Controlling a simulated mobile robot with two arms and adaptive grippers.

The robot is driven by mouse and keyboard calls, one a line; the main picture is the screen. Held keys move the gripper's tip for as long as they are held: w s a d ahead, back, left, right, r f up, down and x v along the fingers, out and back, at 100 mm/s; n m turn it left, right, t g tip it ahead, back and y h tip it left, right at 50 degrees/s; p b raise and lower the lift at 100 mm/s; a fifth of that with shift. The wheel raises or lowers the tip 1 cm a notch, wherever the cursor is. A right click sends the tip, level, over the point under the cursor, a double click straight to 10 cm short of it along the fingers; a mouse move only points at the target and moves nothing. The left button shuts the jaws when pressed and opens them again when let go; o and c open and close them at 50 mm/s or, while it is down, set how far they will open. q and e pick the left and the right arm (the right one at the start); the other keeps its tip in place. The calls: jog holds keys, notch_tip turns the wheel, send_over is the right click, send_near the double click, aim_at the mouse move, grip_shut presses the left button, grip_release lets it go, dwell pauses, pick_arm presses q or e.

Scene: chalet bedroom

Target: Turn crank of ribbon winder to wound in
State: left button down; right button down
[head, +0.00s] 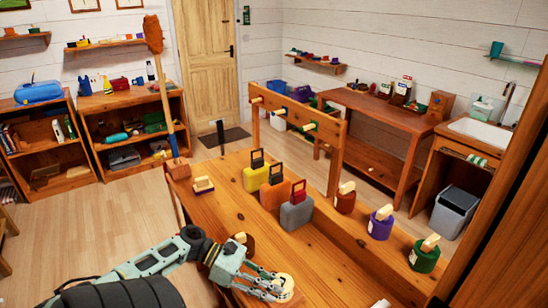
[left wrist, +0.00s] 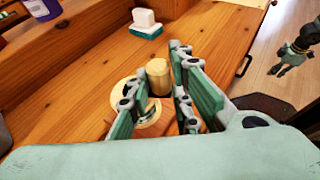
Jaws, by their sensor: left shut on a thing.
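The ribbon winder shows as a pale round wooden disc (head: 286,282) on the near part of the wooden bench. In the left wrist view the disc (left wrist: 122,120) lies partly behind my fingers, and an upright wooden crank knob (left wrist: 158,77) stands between them. My left gripper (head: 270,284) reaches in from the left, low over the disc, and is shut on the crank knob. The fingers hide part of the winder, and I cannot make out any ribbon. My right gripper (left wrist: 285,66) seems to show small at the upper right of the left wrist view, its jaws unclear.
A dark round piece with a pale top (head: 242,243) stands beside my left wrist. Yellow (head: 256,179), orange (head: 273,194) and grey (head: 296,215) lock-like blocks stand farther back. A white-and-teal block (left wrist: 145,24) sits beyond the winder.

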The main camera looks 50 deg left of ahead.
pick_arm(q)
jog(key=shift+w+a+m+g+h+b, duration=0.1)
jog(key=shift+a+m+g+h+b, duration=0.3)
jog(key=shift+m+g+b, duration=0.35)
jog(key=shift+a+m+g+h+b, duration=0.25)
jog(key=shift+m+g+h+b, duration=0.25)
jog(key=shift+m+g, duration=0.45)
jog(key=c, duration=1.6)
grip_release()
jog(key=v, duration=1.2)
jog(key=shift+w, duration=0.1)
